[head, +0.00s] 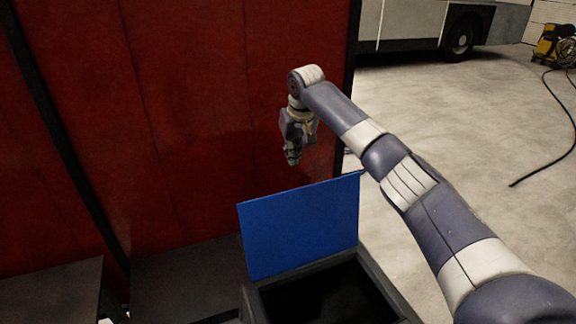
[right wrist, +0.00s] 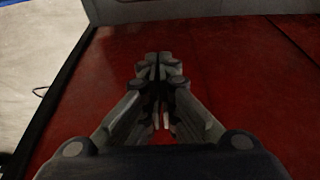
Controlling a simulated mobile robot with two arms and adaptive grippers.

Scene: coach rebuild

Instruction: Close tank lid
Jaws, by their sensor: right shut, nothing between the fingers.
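The blue tank lid (head: 300,228) stands open, close to upright, at the back edge of the dark tank (head: 374,262) in the head view. The inside of the tank shows black below it. My right gripper (head: 292,160) hangs pointing down, above and behind the lid, apart from it. In the right wrist view the fingers of my right gripper (right wrist: 160,118) are closed together with nothing between them. The lid cannot be made out for certain in the right wrist view. My left gripper is not in view.
A red wall panel (head: 190,120) with dark frame posts stands close behind the lid and gripper. A dark bench top (head: 50,290) is at lower left. Open concrete floor (head: 470,130) lies to the right, with a black cable (head: 548,160), a yellow machine (head: 548,45) and a parked vehicle (head: 410,22).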

